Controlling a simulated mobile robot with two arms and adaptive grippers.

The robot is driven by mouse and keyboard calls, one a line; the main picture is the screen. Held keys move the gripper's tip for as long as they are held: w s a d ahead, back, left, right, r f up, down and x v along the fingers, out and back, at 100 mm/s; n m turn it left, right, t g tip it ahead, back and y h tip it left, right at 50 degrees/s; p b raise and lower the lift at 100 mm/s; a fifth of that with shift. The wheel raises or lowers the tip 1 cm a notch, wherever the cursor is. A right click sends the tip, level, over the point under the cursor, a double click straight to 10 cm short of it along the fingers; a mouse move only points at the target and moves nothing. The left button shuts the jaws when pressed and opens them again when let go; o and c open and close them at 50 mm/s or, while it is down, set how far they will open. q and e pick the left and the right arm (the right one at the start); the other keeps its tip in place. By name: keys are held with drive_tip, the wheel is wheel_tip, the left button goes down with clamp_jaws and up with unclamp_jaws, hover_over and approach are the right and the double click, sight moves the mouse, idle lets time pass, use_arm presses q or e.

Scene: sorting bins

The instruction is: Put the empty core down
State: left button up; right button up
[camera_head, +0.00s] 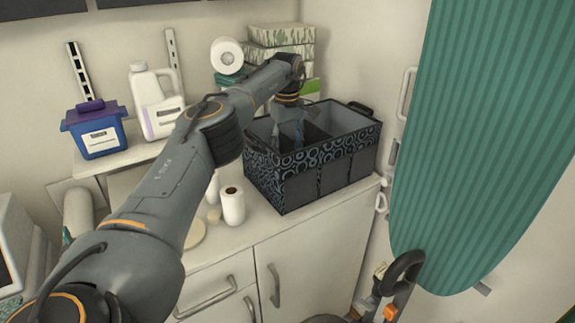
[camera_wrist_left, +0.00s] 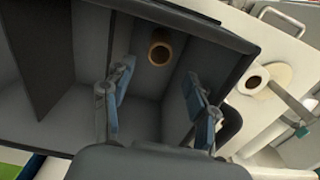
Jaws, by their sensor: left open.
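The empty core (camera_wrist_left: 160,50), a brown cardboard tube, is inside a compartment of the dark storage bin (camera_wrist_left: 215,32), against its wall, with its open end facing the wrist camera. I cannot tell whether it stands or leans. In the head view the core is hidden by the walls of the patterned bin (camera_head: 300,184). My left gripper (camera_wrist_left: 158,78) is open, its two fingers spread apart over the same compartment, with the core beyond the fingertips and apart from them. In the head view this gripper (camera_head: 291,138) reaches down into the bin. My right gripper is not in view.
A paper roll (camera_head: 232,206) stands on the counter left of the bin. A blue caddy (camera_head: 96,132), a white jug (camera_head: 155,100) and another roll (camera_head: 227,55) are behind. A green ironing board (camera_head: 490,130) hangs at the right. The bin has dark dividers (camera_wrist_left: 45,60).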

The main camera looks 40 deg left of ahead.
use_arm(q)
drive_tip(key=shift+r, duration=2.25)
